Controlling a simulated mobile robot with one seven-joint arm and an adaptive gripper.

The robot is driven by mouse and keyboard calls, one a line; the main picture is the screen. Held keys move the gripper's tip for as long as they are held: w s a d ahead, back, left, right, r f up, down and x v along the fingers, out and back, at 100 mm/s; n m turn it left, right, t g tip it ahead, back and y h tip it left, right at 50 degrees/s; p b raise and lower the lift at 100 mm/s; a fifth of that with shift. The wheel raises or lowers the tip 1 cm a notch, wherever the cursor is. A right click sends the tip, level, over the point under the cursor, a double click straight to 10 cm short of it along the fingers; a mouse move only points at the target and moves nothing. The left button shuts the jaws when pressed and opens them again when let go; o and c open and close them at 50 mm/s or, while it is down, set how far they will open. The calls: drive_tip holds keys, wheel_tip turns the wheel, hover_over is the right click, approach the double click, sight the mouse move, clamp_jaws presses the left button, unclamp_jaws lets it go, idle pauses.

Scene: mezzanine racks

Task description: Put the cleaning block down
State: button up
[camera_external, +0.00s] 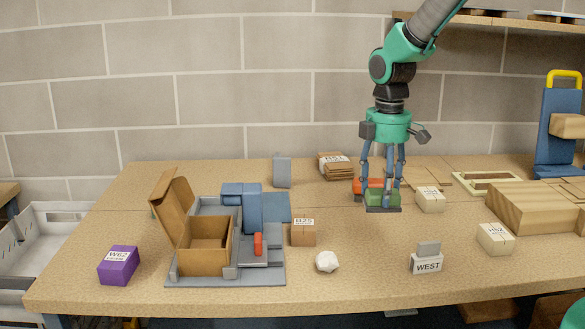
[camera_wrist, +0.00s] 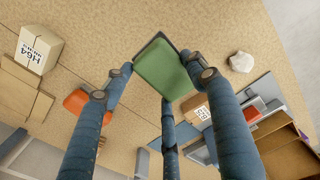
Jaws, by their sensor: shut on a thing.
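The cleaning block looks to be the green block with a dark base (camera_external: 382,199), upright at the middle right of the table in the external view. It also shows in the wrist view (camera_wrist: 165,70), between my blue fingers. My gripper (camera_external: 383,180) points straight down and is shut on this block from above. The block's base is at or just above the tabletop (camera_external: 350,225); I cannot tell if it touches. The fingers also show in the wrist view (camera_wrist: 163,85).
An orange-red object (camera_external: 359,187) lies close behind the block. A labelled pale box (camera_external: 430,200) stands to its right. Bare tabletop lies in front of the block.

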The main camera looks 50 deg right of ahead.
drive_tip(key=shift+n, duration=0.4)
drive_tip(key=w+d+f+b, duration=0.1)
drive_tip(key=w, duration=0.2)
drive_tip(key=w+d+f+b, duration=0.1)
drive_tip(key=w+f+b, duration=0.1)
drive_tip(key=w, duration=0.1)
drive_tip(key=w+d+f+b, duration=0.1)
drive_tip(key=w+d+b, duration=0.1)
drive_tip(key=w, duration=0.1)
drive_tip(key=shift+w+f, duration=0.3)
drive_tip(key=shift+f, duration=0.05)
drive_tip(key=shift+w, duration=0.1)
drive_tip(key=w+d, duration=0.1)
drive_tip(key=w, duration=0.4)
drive_tip(key=w+d+f+b, duration=0.1)
drive_tip(key=w+d, duration=0.1)
drive_tip(key=w, duration=0.3)
drive_tip(key=w+d+b, duration=0.1)
drive_tip(key=w+d, duration=0.1)
drive_tip(key=w, duration=0.3)
drive_tip(key=shift+w+f, duration=0.1)
drive_tip(key=shift+f, duration=0.15)
drive_tip(key=shift+f, duration=0.1)
drive_tip(key=shift+f+b, duration=0.8)
drive_tip(key=shift+f, duration=0.85)
